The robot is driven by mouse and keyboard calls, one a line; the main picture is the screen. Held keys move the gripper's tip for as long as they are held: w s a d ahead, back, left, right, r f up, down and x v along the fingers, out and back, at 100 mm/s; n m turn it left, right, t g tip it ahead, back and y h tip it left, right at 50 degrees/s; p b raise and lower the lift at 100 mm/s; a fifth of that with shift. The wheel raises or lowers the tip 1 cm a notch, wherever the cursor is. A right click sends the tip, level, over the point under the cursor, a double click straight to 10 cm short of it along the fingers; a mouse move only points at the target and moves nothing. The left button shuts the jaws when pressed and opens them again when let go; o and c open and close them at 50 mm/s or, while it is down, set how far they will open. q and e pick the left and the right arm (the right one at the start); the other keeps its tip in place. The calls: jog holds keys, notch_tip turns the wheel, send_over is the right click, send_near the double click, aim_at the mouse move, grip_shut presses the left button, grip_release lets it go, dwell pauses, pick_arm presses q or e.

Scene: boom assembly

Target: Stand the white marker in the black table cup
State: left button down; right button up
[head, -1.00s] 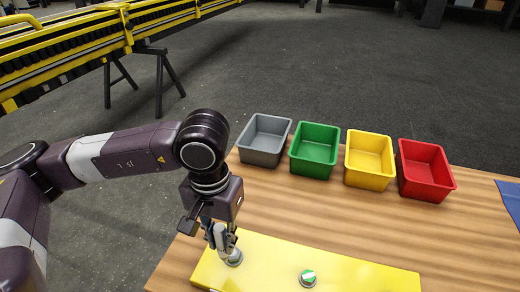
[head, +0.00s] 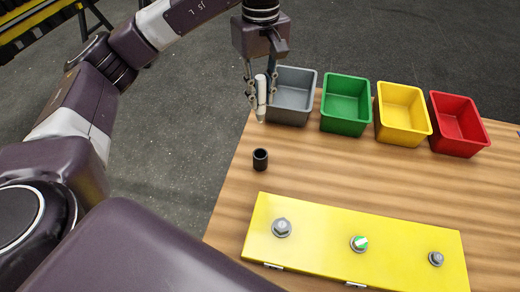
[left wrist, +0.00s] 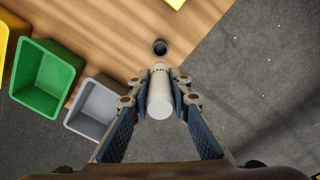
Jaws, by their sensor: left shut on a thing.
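My left gripper (head: 261,98) is shut on the white marker (head: 261,93) and holds it roughly upright in the air, in front of the grey bin's left side. In the left wrist view the marker (left wrist: 160,96) sits between the two finger pads. The black table cup (head: 260,159) stands upright on the wooden table near its left edge, and its open top shows. It also shows in the left wrist view (left wrist: 160,47), beyond the marker's far end and apart from it. My right gripper is not in view.
Grey (head: 292,97), green (head: 346,106), yellow (head: 402,115) and red (head: 458,124) bins stand in a row at the table's back. A yellow panel (head: 320,240) with several round fittings lies at the front. The wood (head: 330,175) between is clear.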

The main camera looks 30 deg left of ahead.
aim_at(260, 121)
pick_arm(q)
notch_tip(260, 121, down, 4)
jog(key=shift+s+d, duration=0.1)
jog(key=shift+d, duration=0.05)
notch_tip(260, 121, down, 4)
jog(key=shift+f+p, duration=0.15)
jog(key=shift+p, duration=0.8)
notch_tip(260, 121, down, 10)
jog(key=p, duration=0.2)
jog(key=shift+r+p, duration=0.25)
jog(key=shift+p, duration=0.1)
jog(key=shift+f, duration=0.15)
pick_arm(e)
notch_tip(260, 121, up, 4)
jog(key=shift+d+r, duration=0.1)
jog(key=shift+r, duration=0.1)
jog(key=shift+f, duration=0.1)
pick_arm(q)
jog(key=shift+f+b, duration=0.2)
jog(key=shift+b, duration=0.1)
jog(key=c, duration=1.8)
grip_release()
jog(key=shift+r, duration=0.1)
